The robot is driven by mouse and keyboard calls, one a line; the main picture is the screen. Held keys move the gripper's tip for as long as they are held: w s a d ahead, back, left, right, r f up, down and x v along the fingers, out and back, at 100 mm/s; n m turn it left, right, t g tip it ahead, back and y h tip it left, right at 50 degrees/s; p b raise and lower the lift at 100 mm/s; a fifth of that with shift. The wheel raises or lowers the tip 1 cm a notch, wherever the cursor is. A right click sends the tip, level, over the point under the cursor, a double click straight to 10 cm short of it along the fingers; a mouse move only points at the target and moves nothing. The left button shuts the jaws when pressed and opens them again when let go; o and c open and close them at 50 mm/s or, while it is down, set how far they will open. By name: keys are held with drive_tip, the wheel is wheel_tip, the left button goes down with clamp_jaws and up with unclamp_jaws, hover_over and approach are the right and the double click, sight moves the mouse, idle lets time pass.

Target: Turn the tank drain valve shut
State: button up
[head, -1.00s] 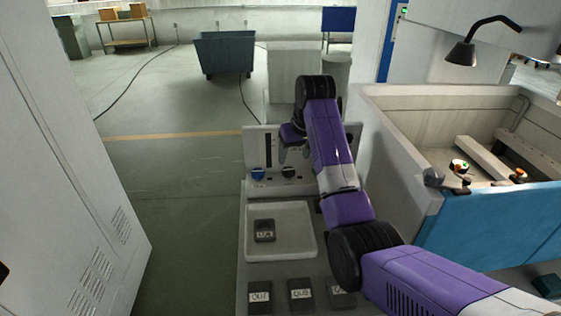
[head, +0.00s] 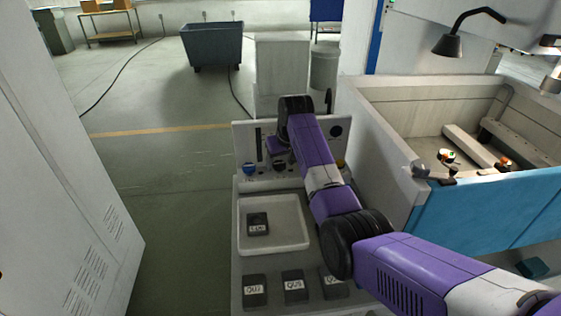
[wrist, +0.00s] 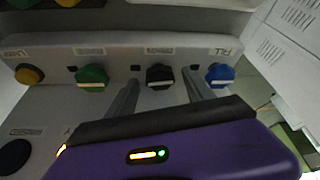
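A control panel (head: 241,136) stands at the back of the grey bench. In the wrist view its row of knobs shows a yellow knob (wrist: 29,74), a green knob (wrist: 92,78), a black knob (wrist: 160,76) and a blue knob (wrist: 220,75). I cannot read with certainty which label marks the drain. My gripper (wrist: 160,92) is open, its two fingers apart and reaching toward either side of the black knob; contact is not clear. In the head view my gripper (head: 278,150) is just above the black knob (head: 279,166), beside the blue knob (head: 250,169). My arm hides the green knob there.
On the bench a white tray (head: 242,244) holds a dark labelled block (head: 258,223); several similar blocks (head: 255,291) lie in front. A pale tank with a blue front (head: 490,215) stands close at right, a grey cabinet (head: 60,180) at left.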

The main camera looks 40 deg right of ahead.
clamp_jaws()
drive_tip(key=shift+m+h+p, duration=0.3)
drive_tip(key=shift+m, duration=0.5)
drive_tip(key=shift+o, duration=0.4)
unclamp_jaws()
drive_tip(key=shift+r, duration=0.1)
drive_tip(key=b+v, duration=0.1)
drive_tip(key=v, duration=0.6)
drive_tip(key=shift+r, duration=0.3)
drive_tip(key=shift+a, duration=0.1)
